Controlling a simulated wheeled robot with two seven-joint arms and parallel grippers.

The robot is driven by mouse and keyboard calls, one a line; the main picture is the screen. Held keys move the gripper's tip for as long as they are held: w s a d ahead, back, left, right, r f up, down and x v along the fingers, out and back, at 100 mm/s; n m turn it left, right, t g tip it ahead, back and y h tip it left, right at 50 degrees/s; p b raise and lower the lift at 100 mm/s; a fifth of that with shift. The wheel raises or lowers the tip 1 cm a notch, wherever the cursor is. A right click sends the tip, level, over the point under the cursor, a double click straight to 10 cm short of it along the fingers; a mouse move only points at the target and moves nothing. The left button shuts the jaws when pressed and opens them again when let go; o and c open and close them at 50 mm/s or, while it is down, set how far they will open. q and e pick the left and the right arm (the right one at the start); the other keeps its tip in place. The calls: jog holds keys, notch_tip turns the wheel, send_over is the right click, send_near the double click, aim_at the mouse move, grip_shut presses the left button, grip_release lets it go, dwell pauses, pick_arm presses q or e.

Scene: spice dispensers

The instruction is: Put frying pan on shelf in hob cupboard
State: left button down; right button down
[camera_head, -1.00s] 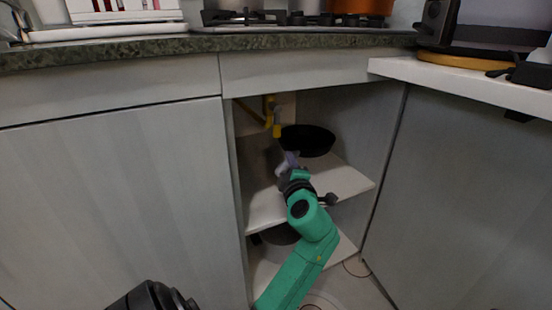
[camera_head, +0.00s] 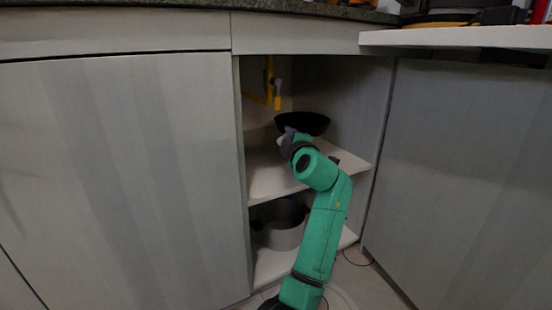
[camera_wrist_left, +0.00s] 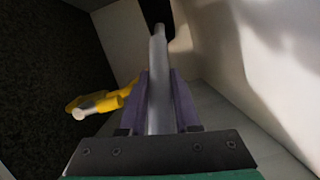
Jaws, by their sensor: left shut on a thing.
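The black frying pan (camera_head: 304,123) is inside the open cupboard, at the back above the upper shelf (camera_head: 268,182). I cannot tell whether it touches the shelf. My left gripper (camera_head: 287,138) reaches into the cupboard just in front of the pan, partly hidden by my green arm. In the left wrist view, the purple fingers (camera_wrist_left: 159,103) are shut on the grey pan handle (camera_wrist_left: 158,70). A dark bit of the pan (camera_wrist_left: 154,12) shows at the top there. My right gripper is not in view.
A yellow pipe (camera_head: 270,85) runs down the back of the cupboard; its yellow fitting also shows in the left wrist view (camera_wrist_left: 100,104). A grey pot (camera_head: 279,228) stands on the lower shelf. Closed doors flank the opening, and a countertop (camera_head: 300,8) lies above.

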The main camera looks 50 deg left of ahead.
pick_arm(q)
notch_tip(320, 180, down, 10)
jog(key=b, duration=0.6)
jog(key=shift+f, duration=0.1)
jog(key=shift+r, duration=0.2)
jog(key=shift+f, duration=0.2)
jog(key=c, duration=0.7)
grip_release()
jog(key=shift+o, duration=0.4)
